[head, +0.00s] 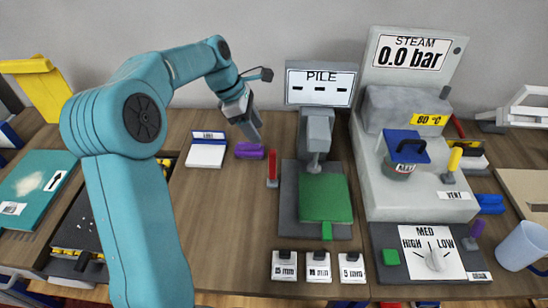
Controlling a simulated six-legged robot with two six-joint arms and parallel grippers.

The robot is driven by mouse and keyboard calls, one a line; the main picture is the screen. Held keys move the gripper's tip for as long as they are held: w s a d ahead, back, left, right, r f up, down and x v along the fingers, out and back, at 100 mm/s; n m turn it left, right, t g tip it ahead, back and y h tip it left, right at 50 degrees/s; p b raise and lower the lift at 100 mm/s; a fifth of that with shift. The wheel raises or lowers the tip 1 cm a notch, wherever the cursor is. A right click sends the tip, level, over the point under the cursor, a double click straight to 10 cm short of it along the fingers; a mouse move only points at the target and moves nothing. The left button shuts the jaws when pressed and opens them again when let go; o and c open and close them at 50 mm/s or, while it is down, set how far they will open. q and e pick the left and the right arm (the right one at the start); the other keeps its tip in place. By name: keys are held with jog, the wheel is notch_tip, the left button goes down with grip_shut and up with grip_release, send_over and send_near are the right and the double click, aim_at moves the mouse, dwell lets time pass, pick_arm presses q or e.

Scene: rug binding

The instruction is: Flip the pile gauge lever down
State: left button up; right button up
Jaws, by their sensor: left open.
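The pile gauge (288,212) stands at the middle of the table, with a dark base, a grey head and a green plate (325,197). Its display (320,88), headed PILE, shows only dashes. A slim red lever (272,167) stands upright at the left edge of the gauge base; I take it to be the gauge lever. My left gripper (254,134) is open, pointing down, up and to the left of the red lever and apart from it. The gap between its fingers is hard to see from here. My right gripper is not in view.
A purple object (249,150) lies just below my left gripper, beside a white and blue pad (206,148). The steam unit (405,195) stands close on the gauge's right. Three labelled weights or blocks (318,267) line the front edge. A mug (522,246) stands far right.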

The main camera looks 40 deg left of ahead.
aim_at(274, 160)
pick_arm(q)
jog(key=p+x, duration=0.1)
jog(key=x, duration=1.3)
jog(key=shift+a, duration=0.15)
jog(key=shift+s+r, duration=0.1)
